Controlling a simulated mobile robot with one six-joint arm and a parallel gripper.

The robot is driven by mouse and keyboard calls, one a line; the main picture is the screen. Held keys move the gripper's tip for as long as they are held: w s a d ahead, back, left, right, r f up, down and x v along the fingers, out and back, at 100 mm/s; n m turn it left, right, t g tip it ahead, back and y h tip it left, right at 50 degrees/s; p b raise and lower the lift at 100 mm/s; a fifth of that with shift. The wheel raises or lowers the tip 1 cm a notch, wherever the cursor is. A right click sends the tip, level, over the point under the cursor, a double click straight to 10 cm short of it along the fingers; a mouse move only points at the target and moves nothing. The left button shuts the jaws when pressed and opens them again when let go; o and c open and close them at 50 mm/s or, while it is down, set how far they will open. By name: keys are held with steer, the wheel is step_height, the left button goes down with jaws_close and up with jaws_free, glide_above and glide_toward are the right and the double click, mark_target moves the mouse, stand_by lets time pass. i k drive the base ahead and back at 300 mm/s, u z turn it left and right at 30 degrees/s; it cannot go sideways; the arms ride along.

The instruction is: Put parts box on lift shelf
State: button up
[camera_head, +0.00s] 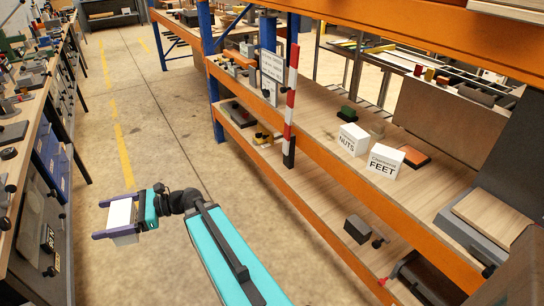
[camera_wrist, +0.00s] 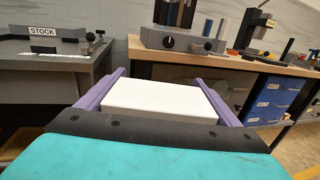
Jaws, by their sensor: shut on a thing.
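A white parts box (camera_head: 120,216) is held between the two purple fingers of my gripper (camera_head: 117,218), over the aisle floor in the head view. In the wrist view the white box (camera_wrist: 163,97) fills the space between the fingers of my gripper (camera_wrist: 160,92), its plain top facing up. The gripper is shut on it. On the orange-edged shelf rack at the right, two white boxes stand on the upper board (camera_head: 330,115): one marked NUTS (camera_head: 353,139) and one marked FEET (camera_head: 384,161). I cannot tell which surface is the lift shelf.
A long workbench (camera_head: 38,110) with tools and drawers runs along the left. The wrist view shows a grey unit marked STOCK (camera_wrist: 45,70) and a wooden-topped bench (camera_wrist: 185,64) with blue drawers (camera_wrist: 272,100). A red-and-white striped post (camera_head: 291,105) stands at the rack. The aisle floor is clear.

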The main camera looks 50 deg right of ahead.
mark_target(495, 216)
steer(key=i, duration=1.05)
steer(key=u, duration=0.35)
steer(key=k, duration=0.1)
steer(key=z, duration=2.7)
